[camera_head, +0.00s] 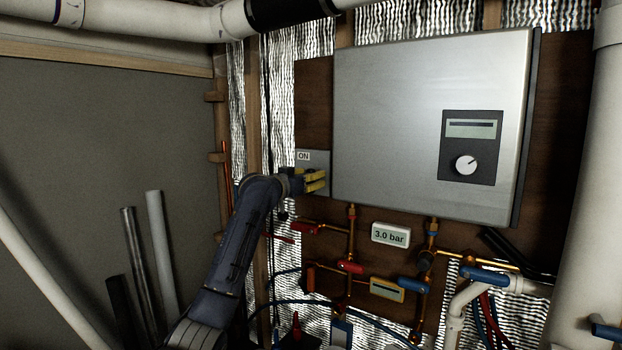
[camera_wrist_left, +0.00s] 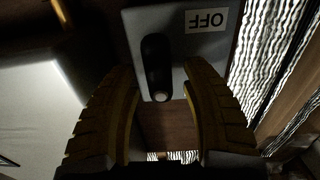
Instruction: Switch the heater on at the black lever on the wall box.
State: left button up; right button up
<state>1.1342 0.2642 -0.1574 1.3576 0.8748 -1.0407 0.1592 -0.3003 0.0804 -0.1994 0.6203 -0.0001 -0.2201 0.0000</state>
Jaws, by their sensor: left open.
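The grey wall box (camera_head: 322,158) is mounted left of the heater (camera_head: 425,120), with an ON label at its top. In the left wrist view the wall box (camera_wrist_left: 196,45) shows an upside-down OFF label (camera_wrist_left: 207,20). In the head view the gripper hides the lever. My right gripper is not in view.
Red-handled valves (camera_head: 304,227) and copper pipes run below the box. A display reading 3.0 bar (camera_head: 390,236) hangs to their right. The heater's left edge is close to my left fingers. A wooden post (camera_head: 252,130) and foil insulation lie to the left.

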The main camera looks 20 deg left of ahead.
pick_arm(q)
jog(key=shift+w+d, duration=0.1)
jog(key=shift+w, duration=0.15)
jog(key=shift+c, duration=0.2)
grip_shut()
